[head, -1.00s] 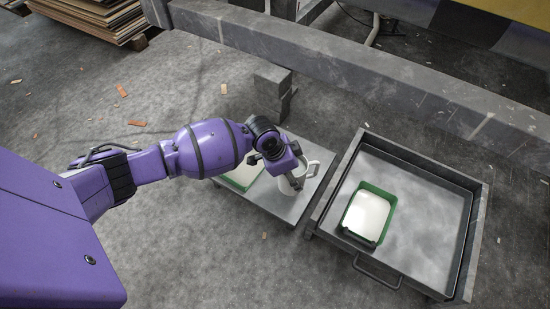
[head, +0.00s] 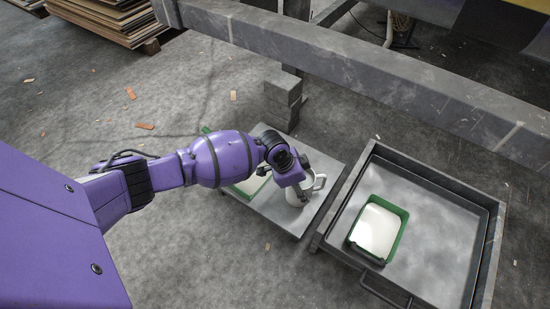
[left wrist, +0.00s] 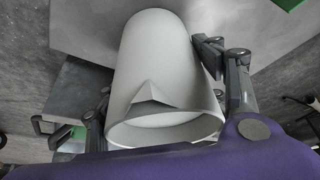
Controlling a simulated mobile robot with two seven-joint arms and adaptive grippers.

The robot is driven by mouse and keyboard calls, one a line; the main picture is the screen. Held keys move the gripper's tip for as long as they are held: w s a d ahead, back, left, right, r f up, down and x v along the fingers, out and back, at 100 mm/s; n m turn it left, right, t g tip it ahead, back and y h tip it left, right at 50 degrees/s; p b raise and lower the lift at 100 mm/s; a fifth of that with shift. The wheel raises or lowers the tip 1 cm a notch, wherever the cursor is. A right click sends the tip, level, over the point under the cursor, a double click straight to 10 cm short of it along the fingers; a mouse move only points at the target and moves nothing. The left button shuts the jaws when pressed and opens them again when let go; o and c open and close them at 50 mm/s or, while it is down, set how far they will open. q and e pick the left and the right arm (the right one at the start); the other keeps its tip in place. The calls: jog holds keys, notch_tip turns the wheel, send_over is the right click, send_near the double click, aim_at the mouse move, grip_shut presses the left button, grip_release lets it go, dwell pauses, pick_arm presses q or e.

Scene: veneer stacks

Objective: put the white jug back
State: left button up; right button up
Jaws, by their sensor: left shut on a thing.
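The white jug (head: 296,197) is at the right part of a low grey table, with its handle pointing right. My left gripper (head: 300,189) is shut on it. In the left wrist view the jug (left wrist: 160,65) fills the middle, its open rim and spout toward the camera. The fingers of my left gripper (left wrist: 165,90) lie on both sides of it. The jug looks about upright; I cannot tell whether its base touches the table. My right gripper is not in view.
The low grey table (head: 285,220) also bears a green-rimmed tray (head: 250,186), partly hidden by my arm. To the right, a grey metal drawer (head: 440,225) holds a green tray with white contents (head: 378,230). A long grey beam (head: 370,75) crosses behind.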

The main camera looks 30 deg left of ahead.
pick_arm(q)
jog(key=shift+w, duration=0.15)
jog(key=o, duration=1.7)
jog(key=shift+r, duration=0.4)
jog(key=p+v, duration=0.6)
jog(key=v, duration=0.5)
jog(key=shift+s+r, duration=0.15)
jog(key=shift+s, duration=0.1)
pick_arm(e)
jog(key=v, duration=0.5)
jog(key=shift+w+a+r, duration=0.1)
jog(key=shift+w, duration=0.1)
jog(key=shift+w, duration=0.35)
